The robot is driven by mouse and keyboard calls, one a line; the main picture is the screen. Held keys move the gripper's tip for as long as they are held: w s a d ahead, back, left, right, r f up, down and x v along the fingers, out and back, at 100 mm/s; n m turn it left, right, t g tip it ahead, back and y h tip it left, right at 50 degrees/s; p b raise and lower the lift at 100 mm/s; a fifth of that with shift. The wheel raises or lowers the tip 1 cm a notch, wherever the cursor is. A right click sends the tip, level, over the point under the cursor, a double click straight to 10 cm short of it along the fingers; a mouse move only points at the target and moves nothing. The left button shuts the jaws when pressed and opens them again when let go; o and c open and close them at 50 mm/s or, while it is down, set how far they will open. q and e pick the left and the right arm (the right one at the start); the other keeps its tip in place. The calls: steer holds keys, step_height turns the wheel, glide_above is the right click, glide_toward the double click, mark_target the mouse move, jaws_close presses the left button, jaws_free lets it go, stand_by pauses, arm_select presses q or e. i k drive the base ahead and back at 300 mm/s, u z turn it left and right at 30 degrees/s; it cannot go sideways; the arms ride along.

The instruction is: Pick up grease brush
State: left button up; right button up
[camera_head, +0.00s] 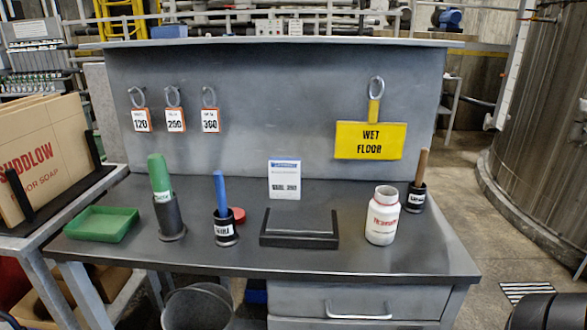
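Three handles stand upright in dark labelled holders on the grey bench. A thick green handle (159,176) is in a tall holder (168,217) at the left. A slim blue handle (220,192) is in a short holder (223,228) left of centre. A wooden handle (421,166) is in a holder (415,198) at the right. The holder labels are too small to read, so I cannot tell which handle is the grease brush. The handles' lower ends are hidden inside the holders. Neither of my grippers is in view.
A green tray (101,224), a red lid (238,215), a black stand (299,228) and a white bottle (382,216) are on the bench (350,257). Tags and a yellow sign (370,141) hang on the back panel. A bucket (197,306) stands below.

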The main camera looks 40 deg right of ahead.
mark_target(420, 174)
steer(key=u, duration=1.8)
steer(key=k, duration=2)
steer(key=z, duration=1.55)
